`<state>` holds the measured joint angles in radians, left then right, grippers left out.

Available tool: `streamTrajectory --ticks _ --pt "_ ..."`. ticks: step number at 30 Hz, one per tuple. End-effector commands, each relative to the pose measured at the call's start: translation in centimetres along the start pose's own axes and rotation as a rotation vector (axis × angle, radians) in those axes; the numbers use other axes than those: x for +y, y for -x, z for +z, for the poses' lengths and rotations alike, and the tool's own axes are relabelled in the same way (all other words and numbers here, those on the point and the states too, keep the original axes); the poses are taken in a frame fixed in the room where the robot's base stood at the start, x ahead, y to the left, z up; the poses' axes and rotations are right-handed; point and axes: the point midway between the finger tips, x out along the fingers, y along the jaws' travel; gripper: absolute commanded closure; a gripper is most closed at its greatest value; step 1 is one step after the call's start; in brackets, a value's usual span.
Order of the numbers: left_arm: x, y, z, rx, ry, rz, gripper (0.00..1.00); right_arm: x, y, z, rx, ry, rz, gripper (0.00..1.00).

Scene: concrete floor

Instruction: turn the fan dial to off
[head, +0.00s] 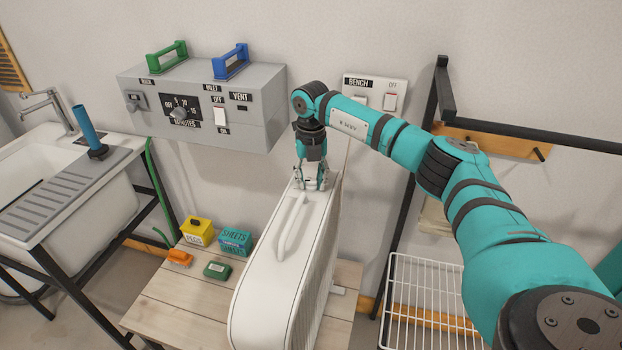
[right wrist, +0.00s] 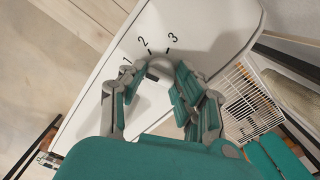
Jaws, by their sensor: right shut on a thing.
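The white fan (head: 262,290) is a tall, narrow box with a handle on top, standing on a wooden table. Its grey dial (right wrist: 160,66) shows in the right wrist view, with the marks 1, 2 and 3 printed around it. My right gripper (head: 312,184) points down at the far end of the fan's top. In the right wrist view my right gripper (right wrist: 163,82) has its fingers on both sides of the dial, shut on it. The fingers hide part of the dial, and I cannot tell which mark it points to. My left gripper is not in view.
A grey control box (head: 245,125) with switches and a knob hangs on the wall. A bench switch plate (head: 391,86) is behind my arm. Small boxes (head: 235,241) lie on the wooden table (head: 185,300). A white wire rack (head: 425,300) stands at right, a sink (head: 60,165) at left.

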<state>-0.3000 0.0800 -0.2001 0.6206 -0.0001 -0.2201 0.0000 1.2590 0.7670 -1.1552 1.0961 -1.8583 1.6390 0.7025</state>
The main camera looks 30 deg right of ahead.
Motion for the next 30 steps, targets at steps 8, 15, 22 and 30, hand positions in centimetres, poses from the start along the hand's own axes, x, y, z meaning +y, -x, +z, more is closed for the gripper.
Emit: streamTrajectory --ticks 8,15,22,30 --pt "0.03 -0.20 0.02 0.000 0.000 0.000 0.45 -0.01 0.07 0.07 -0.003 0.263 0.001 1.00" --pt "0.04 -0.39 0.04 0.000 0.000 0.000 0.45 -0.01 0.06 0.07 -0.003 0.490 0.001 1.00" --pt "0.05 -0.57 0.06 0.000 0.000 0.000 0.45 -0.02 0.11 0.11 -0.005 0.688 0.000 1.00" --pt "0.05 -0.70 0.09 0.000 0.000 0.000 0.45 -0.04 0.11 0.10 -0.004 0.858 -0.001 1.00"
